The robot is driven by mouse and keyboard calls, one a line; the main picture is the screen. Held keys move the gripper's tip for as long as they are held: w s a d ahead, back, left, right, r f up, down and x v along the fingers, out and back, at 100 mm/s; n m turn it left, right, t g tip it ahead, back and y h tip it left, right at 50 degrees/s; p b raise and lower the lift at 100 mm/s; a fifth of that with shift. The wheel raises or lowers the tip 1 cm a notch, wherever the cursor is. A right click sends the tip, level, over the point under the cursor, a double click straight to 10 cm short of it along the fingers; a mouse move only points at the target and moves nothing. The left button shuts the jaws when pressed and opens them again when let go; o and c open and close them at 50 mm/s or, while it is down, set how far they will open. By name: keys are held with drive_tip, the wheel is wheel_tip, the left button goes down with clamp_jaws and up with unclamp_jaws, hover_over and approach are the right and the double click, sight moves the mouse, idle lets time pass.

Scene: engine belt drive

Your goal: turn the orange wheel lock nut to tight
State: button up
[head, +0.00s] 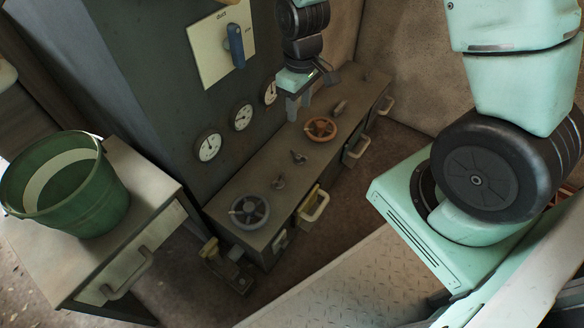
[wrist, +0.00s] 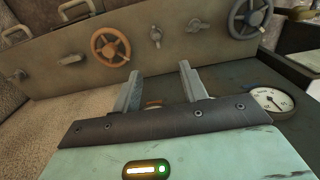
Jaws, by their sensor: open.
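The orange wheel (head: 320,129) lies on the top of the long bench; it also shows in the wrist view (wrist: 110,47). A small grey wing-shaped nut (head: 298,158) sits beside it, towards the grey handwheel (head: 250,211); in the wrist view this nut (wrist: 155,37) is right of the orange wheel. A second similar nut (head: 278,182) stands closer to the grey wheel. I cannot read how tight either nut is. My gripper (head: 298,108) is open and empty, above the bench near the orange wheel, apart from it. Its two fingers (wrist: 161,88) show in the wrist view.
A dark cabinet behind the bench carries round gauges (head: 242,116) and a panel with a blue lever (head: 237,46). Drawer handles (head: 313,206) stick out of the bench front. A green bucket (head: 105,190) stands on a side table at left. Plated floor lies in front.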

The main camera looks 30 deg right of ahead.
sight(299, 157)
drive_tip(key=f+b, duration=0.3)
drive_tip(key=f, duration=0.3)
drive_tip(key=f+b, duration=0.3)
drive_tip(key=f, duration=0.4)
drive_tip(key=f+b, duration=0.3)
drive_tip(key=f, duration=0.3)
drive_tip(key=shift+w+d+f+b, duration=0.2)
drive_tip(key=shift+d+b, duration=0.1)
drive_tip(key=shift+d, duration=0.05)
drive_tip(key=shift+c, duration=0.3)
clamp_jaws()
